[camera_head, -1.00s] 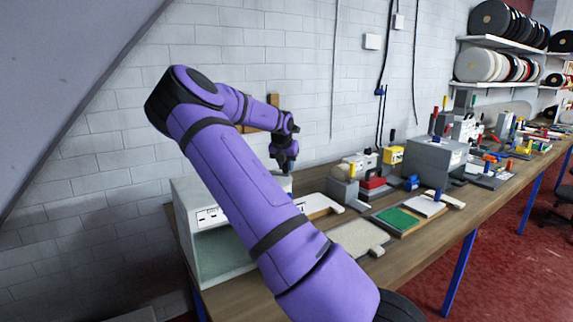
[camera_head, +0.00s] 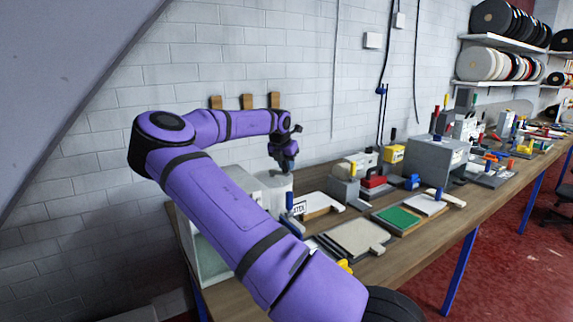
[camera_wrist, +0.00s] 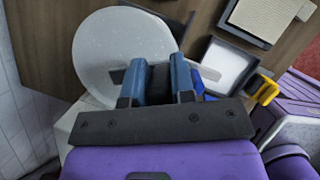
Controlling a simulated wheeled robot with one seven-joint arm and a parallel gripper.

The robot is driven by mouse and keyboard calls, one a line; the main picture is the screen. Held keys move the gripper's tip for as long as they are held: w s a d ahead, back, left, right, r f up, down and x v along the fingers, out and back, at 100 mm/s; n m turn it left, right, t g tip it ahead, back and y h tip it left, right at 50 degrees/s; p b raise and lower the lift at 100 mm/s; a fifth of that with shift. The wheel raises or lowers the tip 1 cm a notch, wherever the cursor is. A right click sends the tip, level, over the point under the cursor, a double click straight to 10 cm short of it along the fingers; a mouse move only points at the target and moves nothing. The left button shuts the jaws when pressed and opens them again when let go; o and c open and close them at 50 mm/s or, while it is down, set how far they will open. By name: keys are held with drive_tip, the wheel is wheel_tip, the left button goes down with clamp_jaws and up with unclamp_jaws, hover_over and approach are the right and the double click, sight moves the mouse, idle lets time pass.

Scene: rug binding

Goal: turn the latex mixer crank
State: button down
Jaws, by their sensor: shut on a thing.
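The latex mixer shows in the head view as a pale round drum (camera_head: 268,184) beside a small sign ending in "TEX" (camera_head: 299,208). In the wrist view its round, speckled light-grey top (camera_wrist: 112,48) fills the upper left. A short grey crank bar (camera_wrist: 117,76) lies over that top and runs in between my fingers. My gripper (camera_head: 285,166) is above the drum, pointing down. In the wrist view its two blue fingers (camera_wrist: 161,76) are shut on the crank's dark grip, which they mostly hide.
A blue upright handle (camera_head: 290,201) stands close in front of the drum. A grey-beige pad (camera_head: 355,238) and a green pad (camera_head: 398,217) lie to the right on the wooden bench.

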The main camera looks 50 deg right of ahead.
drive_tip(key=shift+f, duration=0.1)
drive_tip(key=c, duration=1)
unclamp_jaws()
drive_tip(key=shift+o, duration=0.2)
drive_tip(key=v, duration=1)
drive_tip(key=shift+r, duration=0.4)
drive_tip(key=shift+a, duration=0.15)
